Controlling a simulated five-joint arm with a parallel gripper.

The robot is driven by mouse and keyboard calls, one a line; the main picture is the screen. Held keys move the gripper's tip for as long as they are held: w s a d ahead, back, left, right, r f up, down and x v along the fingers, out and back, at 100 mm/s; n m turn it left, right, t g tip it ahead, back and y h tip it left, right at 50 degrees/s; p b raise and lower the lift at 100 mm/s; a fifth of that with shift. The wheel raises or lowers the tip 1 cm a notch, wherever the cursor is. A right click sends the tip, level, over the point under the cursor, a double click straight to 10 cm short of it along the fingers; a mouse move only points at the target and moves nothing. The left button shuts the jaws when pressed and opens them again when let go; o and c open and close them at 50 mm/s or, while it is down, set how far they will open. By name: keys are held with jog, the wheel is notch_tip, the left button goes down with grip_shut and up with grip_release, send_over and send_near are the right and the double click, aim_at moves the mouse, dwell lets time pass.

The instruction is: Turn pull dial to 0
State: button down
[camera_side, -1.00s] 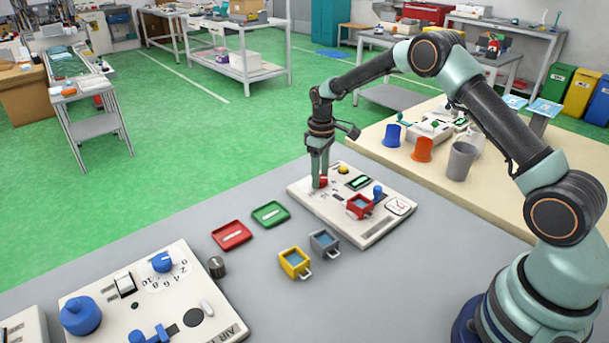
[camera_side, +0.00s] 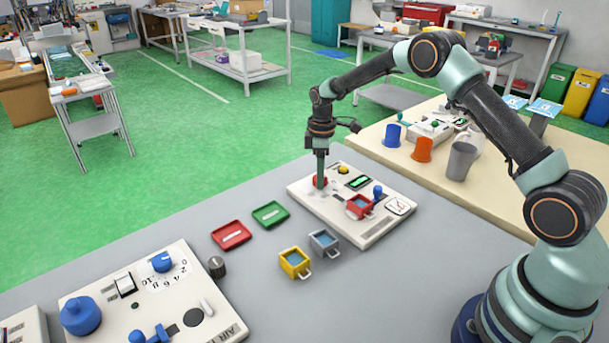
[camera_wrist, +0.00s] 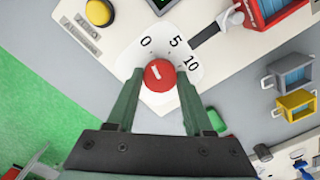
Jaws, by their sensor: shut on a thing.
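The pull dial is a round red knob (camera_wrist: 160,76) on a pale scale plate marked 0, 5 and 10. My gripper (camera_wrist: 161,78) is shut on the knob, one finger on each side. A short white mark on the knob's top slants toward the upper left, roughly at the 0 (camera_wrist: 145,43). In the side view the red knob (camera_side: 320,182) sits at the left end of the white panel (camera_side: 372,238), under my downward-pointing gripper (camera_side: 320,184). The fingers hide part of the knob and scale there.
A yellow button (camera_side: 343,170), a green display (camera_side: 359,182), a red bin (camera_side: 359,207), a blue knob (camera_side: 378,191) and a gauge (camera_side: 399,206) are on the same panel. Grey (camera_side: 323,242) and yellow (camera_side: 295,263) bins stand in front. Red (camera_side: 232,234) and green (camera_side: 270,214) trays lie left.

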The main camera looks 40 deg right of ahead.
jog(key=shift+r, duration=0.15)
jog(key=shift+c, duration=1.4)
grip_release()
notch_tip(320, 180, up, 12)
